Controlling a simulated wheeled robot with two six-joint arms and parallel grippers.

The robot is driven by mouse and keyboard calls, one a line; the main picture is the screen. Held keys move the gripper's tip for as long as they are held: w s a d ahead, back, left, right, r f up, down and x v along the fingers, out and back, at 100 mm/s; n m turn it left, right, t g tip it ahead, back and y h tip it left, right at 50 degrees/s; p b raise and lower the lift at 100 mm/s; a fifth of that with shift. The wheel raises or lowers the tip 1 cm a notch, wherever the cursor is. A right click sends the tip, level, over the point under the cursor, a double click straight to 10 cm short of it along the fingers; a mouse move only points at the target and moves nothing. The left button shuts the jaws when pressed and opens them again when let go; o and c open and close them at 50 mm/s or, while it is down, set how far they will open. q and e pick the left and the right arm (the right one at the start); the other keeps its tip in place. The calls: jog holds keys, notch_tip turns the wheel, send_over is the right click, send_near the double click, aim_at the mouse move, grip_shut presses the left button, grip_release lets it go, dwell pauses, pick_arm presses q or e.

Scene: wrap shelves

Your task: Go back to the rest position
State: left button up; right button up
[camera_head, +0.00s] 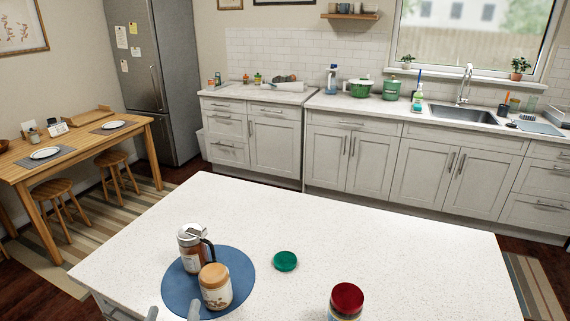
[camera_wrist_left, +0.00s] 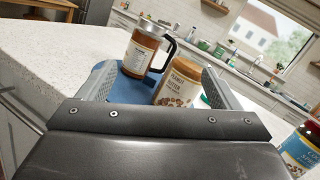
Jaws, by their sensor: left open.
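My left gripper (camera_head: 173,311) shows only by its fingertips at the bottom edge of the head view. In the left wrist view its fingers (camera_wrist_left: 158,88) are spread apart, with nothing held between them. Beyond the fingers, a peanut butter jar with a tan lid (camera_head: 215,287) and a brown dispenser with a black handle (camera_head: 190,252) stand upright on a round blue mat (camera_head: 238,262). Both also show in the left wrist view, the jar (camera_wrist_left: 178,82) partly behind the right finger. My right gripper is not in view.
The mat lies on the white speckled island (camera_head: 390,245). A green lid (camera_head: 285,261) lies right of the mat. A red-lidded jar (camera_head: 345,300) stands near the front edge, cut off below. The island's far and right parts are clear. A wooden table (camera_head: 85,145) stands left.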

pick_arm(q)
jog(key=s+a+f+n+g+y, duration=0.1)
jog(key=s+a+n+g+y, duration=0.5)
jog(key=n, duration=0.6)
jog(key=s+a+f+n+g+y, duration=0.1)
jog(key=s+a+n+y, duration=0.3)
jog(key=a+n, duration=0.55)
jog(key=s+d+f+n+g+h, duration=0.9)
jog(key=s+d+f+n, duration=0.15)
jog(key=s, duration=0.25)
notch_tip(320, 180, down, 24)
jog(key=a+g, duration=0.1)
jog(key=a, duration=0.2)
jog(key=s+d+f+g, duration=0.1)
jog(key=s+f, duration=1.4)
jog(key=f, duration=0.1)
jog(key=shift+d+h, duration=0.25)
jog(key=shift+h, duration=0.05)
